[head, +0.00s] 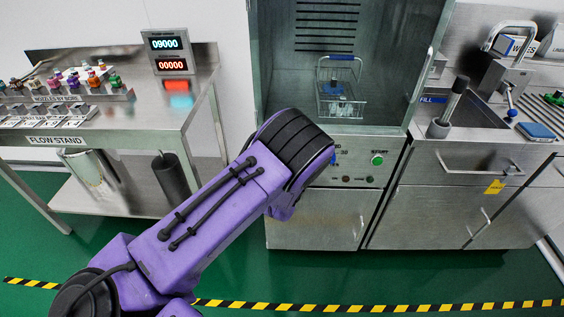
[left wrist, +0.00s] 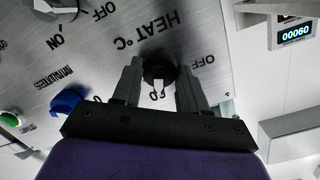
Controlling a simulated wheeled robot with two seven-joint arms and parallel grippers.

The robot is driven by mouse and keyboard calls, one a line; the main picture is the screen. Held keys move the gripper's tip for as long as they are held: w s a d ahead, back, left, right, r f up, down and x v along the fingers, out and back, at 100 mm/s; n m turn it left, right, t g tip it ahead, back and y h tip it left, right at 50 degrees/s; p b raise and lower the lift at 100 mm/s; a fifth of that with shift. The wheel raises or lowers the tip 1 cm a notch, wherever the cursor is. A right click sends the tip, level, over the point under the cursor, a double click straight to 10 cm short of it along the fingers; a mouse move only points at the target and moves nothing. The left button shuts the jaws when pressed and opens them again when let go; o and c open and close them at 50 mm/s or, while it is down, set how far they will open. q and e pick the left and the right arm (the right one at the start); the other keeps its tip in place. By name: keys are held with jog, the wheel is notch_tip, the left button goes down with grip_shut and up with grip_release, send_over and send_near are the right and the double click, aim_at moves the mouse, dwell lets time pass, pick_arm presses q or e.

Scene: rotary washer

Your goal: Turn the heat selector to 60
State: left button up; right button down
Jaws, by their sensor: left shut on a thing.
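The heat selector (left wrist: 158,70) is a round black knob with a white pointer mark, on a steel panel lettered "HEAT °C" and "OFF". My left gripper (left wrist: 160,82) has one finger on each side of the knob and is shut on it. The white mark faces down in the left wrist view, toward a partly covered label that looks like "60". In the head view my purple left arm covers the selector and my left gripper. My right gripper is not in view.
A blue control (left wrist: 66,101) and a green button (left wrist: 10,118) sit on the same panel. The washer (head: 320,215) holds a wire basket (head: 342,98) above. A flow stand (head: 150,125) is left, a sink counter (head: 470,160) right. Green floor lies in front.

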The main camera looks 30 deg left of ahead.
pick_arm(q)
jog(key=o, duration=1.1)
jog(key=shift+d, duration=0.1)
jog(key=shift+c, duration=0.2)
jog(key=p+v, duration=0.5)
jog(key=v, duration=0.5)
jog(key=shift+s+d, duration=0.15)
jog(key=shift+s, duration=0.1)
